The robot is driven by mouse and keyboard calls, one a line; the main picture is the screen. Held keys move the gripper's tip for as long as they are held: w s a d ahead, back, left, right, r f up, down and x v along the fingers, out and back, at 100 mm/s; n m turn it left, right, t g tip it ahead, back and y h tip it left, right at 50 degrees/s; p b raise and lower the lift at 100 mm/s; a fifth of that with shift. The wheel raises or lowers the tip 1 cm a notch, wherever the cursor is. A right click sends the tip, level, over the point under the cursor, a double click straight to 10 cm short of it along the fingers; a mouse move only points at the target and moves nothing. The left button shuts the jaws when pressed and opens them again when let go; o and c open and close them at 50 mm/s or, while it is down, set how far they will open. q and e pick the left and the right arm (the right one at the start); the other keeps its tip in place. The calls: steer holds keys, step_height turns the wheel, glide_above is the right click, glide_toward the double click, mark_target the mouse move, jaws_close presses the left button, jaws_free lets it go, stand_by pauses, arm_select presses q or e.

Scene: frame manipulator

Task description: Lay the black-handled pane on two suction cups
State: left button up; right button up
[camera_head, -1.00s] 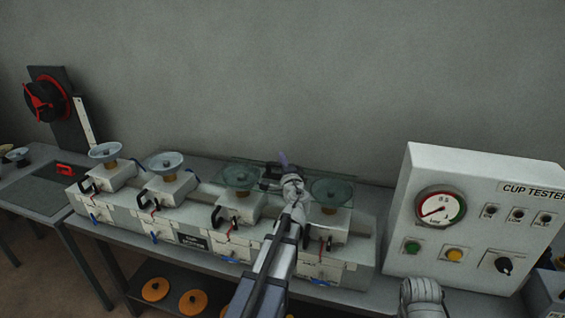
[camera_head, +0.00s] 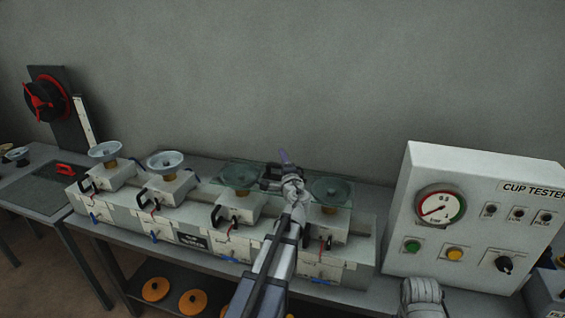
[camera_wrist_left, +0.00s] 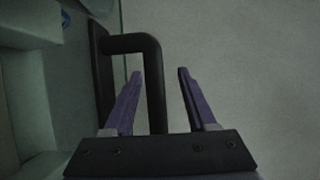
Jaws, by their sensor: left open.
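The clear greenish glass pane (camera_head: 238,166) lies flat across the two right-hand suction cups, the third cup (camera_head: 240,178) and the fourth cup (camera_head: 331,190), both seen through it. Whether it touches both cups is hard to tell. Its black handle (camera_head: 268,174) stands at the middle. My left gripper (camera_head: 284,162) is at the handle. In the left wrist view the purple fingers (camera_wrist_left: 160,78) are apart, with the black handle's bar (camera_wrist_left: 154,85) between them and a gap on the right side. My right gripper's fingers are out of view.
Two bare cups stand to the left, the first (camera_head: 105,152) and the second (camera_head: 165,163). The cup tester (camera_head: 473,220) stands on the right of the bench. A red-handled device (camera_head: 47,97) stands at far left. Orange discs (camera_head: 155,288) lie on the lower shelf.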

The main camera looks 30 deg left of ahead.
arm_select(q)
steer(key=v, duration=0.8)
stand_by(0.4)
